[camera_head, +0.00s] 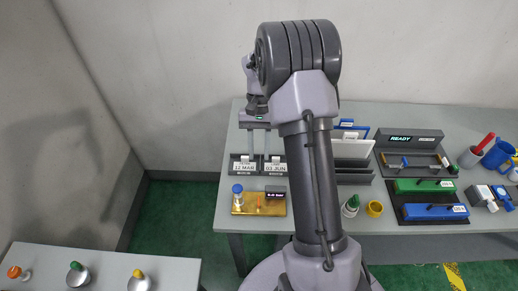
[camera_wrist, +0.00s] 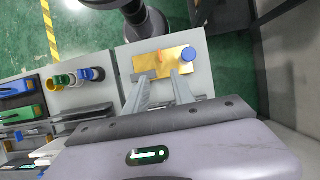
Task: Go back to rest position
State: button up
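My gripper (camera_wrist: 159,76) shows in the wrist view with its two fingers apart and nothing between them. They point toward a gold plate (camera_wrist: 148,65), apparently from above. The blue cap (camera_wrist: 189,54) also shows in the wrist view.
A second table (camera_head: 110,275) at lower left holds several round knobs. Green floor lies between.

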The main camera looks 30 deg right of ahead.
dwell(0.3)
jog(key=s+a+r+n+t+h+b, duration=0.1)
jog(key=s+a+r+t+b, duration=0.15)
jog(key=a+b, duration=0.35)
jog(key=s+a+r+t+b, duration=0.2)
jog(key=s+a+b, duration=0.2)
jog(key=a+b, duration=0.2)
jog(key=s+a+f+t+b, duration=0.2)
jog(key=s+a+b, duration=0.1)
jog(key=s, duration=0.3)
jog(key=s+a+f+n+t+b, duration=0.1)
jog(key=s+a+f+t+b, duration=0.1)
jog(key=s+a+t+b, duration=0.1)
jog(key=s+a+b, duration=0.1)
jog(key=s, duration=0.1)
jog(key=shift+s+f+y, duration=0.15)
jog(key=shift+s+y, duration=0.15)
jog(key=shift+s, duration=0.05)
